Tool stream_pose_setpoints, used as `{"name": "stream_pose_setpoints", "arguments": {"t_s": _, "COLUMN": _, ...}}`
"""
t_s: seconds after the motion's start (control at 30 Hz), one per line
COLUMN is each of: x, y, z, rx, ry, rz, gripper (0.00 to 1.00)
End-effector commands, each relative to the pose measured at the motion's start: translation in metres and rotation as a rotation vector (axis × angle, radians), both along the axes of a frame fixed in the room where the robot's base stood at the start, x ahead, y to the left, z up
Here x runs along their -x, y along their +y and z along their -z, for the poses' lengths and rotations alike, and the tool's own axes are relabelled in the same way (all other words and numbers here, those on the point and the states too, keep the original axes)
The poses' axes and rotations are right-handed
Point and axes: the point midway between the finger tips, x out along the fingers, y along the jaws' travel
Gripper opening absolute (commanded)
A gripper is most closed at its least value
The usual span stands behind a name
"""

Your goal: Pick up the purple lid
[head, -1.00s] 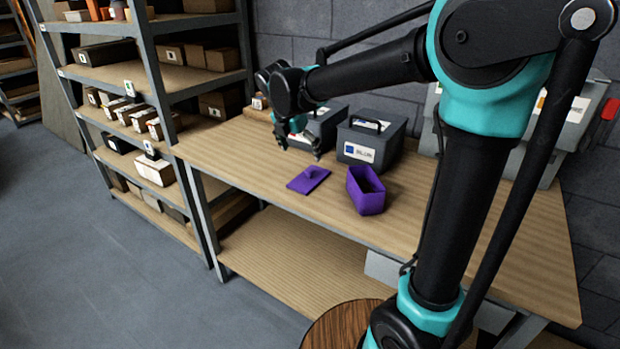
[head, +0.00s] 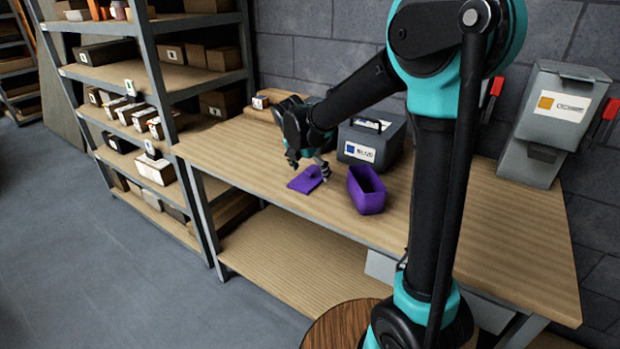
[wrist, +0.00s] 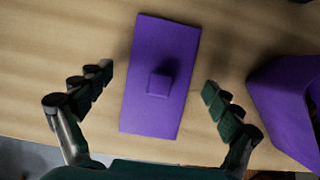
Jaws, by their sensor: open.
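The purple lid (head: 304,182) lies flat on the wooden workbench, left of the open purple box. In the wrist view the lid (wrist: 151,112) is a flat rectangle, slightly tilted in the picture, with a small square knob (wrist: 159,84) on top. My gripper (wrist: 159,88) is open and empty, above the lid, with one finger on each side of it and a gap to each. In the head view my gripper (head: 309,170) is just over the lid and partly covers its far edge.
The open purple box (head: 367,196) stands right of the lid, close to my right finger in the wrist view (wrist: 285,105). A grey labelled case (head: 370,147) stands behind. The workbench (head: 290,228) is bare in front of the lid.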

Motion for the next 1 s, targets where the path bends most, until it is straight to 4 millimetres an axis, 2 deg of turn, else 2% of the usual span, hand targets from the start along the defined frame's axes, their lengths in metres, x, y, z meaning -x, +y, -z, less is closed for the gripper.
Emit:
{"name": "stream_pose_setpoints", "arguments": {"t_s": 0.1, "x": 0.0, "y": 0.0, "z": 0.0, "rx": 0.0, "ry": 0.0, "rz": 0.0, "gripper": 0.89}}
{"name": "stream_pose_setpoints", "arguments": {"t_s": 0.43, "x": 0.0, "y": 0.0, "z": 0.0, "rx": 0.0, "ry": 0.0, "rz": 0.0, "gripper": 0.48}}
{"name": "stream_pose_setpoints", "arguments": {"t_s": 0.77, "x": 0.0, "y": 0.0, "z": -0.002, "rx": 0.0, "ry": 0.0, "rz": 0.0, "gripper": 0.47}}
{"name": "stream_pose_setpoints", "arguments": {"t_s": 1.0, "x": 0.0, "y": 0.0, "z": -0.021, "rx": 0.0, "ry": 0.0, "rz": 0.0, "gripper": 0.47}}
